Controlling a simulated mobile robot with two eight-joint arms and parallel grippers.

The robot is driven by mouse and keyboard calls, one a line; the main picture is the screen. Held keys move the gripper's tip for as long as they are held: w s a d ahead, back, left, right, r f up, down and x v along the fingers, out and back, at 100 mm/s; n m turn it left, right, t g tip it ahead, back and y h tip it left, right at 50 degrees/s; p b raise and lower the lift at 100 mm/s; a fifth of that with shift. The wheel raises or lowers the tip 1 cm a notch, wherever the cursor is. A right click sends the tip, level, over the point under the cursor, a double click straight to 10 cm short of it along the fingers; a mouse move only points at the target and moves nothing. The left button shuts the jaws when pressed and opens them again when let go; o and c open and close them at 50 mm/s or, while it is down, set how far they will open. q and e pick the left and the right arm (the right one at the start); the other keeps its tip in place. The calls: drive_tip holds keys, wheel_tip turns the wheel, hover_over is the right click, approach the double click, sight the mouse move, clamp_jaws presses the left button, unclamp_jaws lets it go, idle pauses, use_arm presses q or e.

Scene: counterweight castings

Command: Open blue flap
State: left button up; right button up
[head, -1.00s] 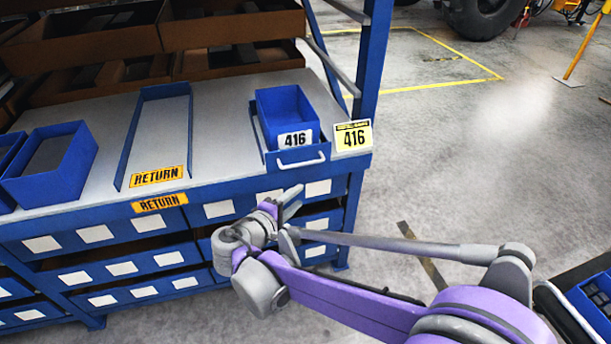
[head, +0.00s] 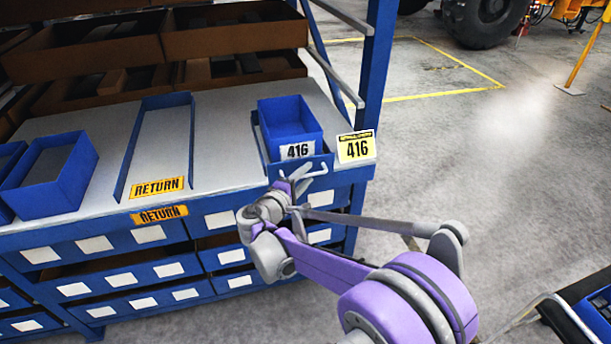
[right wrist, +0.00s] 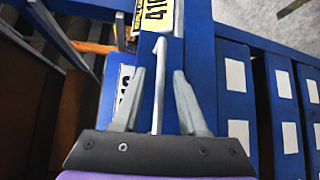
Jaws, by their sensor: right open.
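The blue flap (head: 326,163) stands upright at the front edge of the 416 lane, with a pale bar handle on its front. A blue bin (head: 290,122) labelled 416 sits right behind it. My right gripper (head: 297,180) is open at the flap's front, by the handle, and partly covers the flap. In the right wrist view, the handle (right wrist: 158,88) shows between the two spread fingers of the gripper (right wrist: 160,74), with blue flap surface behind. I cannot tell whether a finger touches it. My left gripper is not in view.
A yellow-and-white 416 sign (head: 356,147) stands just right of the flap, near the blue rack post (head: 376,70). To the left is an empty RETURN lane (head: 160,150) and another blue bin (head: 50,180). Drawers with white labels lie below. The floor at right is open.

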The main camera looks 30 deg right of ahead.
drive_tip(key=shift+c, duration=0.2)
clamp_jaws()
idle(1.3)
